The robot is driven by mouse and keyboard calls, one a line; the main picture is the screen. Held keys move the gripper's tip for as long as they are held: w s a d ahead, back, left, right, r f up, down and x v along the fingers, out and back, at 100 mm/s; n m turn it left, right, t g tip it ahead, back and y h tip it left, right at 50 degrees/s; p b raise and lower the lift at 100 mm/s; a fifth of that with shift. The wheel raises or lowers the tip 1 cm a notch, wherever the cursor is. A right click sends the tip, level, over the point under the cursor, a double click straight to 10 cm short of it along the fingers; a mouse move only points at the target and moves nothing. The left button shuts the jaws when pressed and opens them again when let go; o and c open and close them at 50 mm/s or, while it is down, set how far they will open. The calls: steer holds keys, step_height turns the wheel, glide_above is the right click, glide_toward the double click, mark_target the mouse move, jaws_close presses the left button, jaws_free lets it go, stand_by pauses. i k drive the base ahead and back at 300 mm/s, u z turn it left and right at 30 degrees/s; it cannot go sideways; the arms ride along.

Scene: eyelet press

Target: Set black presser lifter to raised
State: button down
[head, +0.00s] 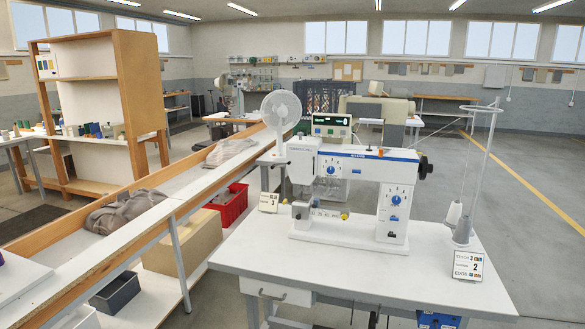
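A white and blue sewing machine (352,195) stands on a white table (262,247) in the middle right of the head view. Its head is at the left and its pillar at the right. A black handwheel (424,168) is on its right end. I cannot make out the black presser lifter clearly; it is too small or hidden near the machine's head (302,160), so its position cannot be told. My gripper is not in view.
A thread stand with grey cones (462,229) and a label card (468,265) occupy the table's right side. Another card (269,202) stands at the left. A round white fan (281,108) is behind the head. A long wooden-edged trough (150,215) runs along the left.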

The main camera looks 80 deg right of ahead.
mark_target(273, 166)
steer(key=z, duration=1)
steer(key=i, duration=1)
steer(key=z, duration=1.9)
steer(key=i, duration=1.1)
steer(key=u, duration=0.7)
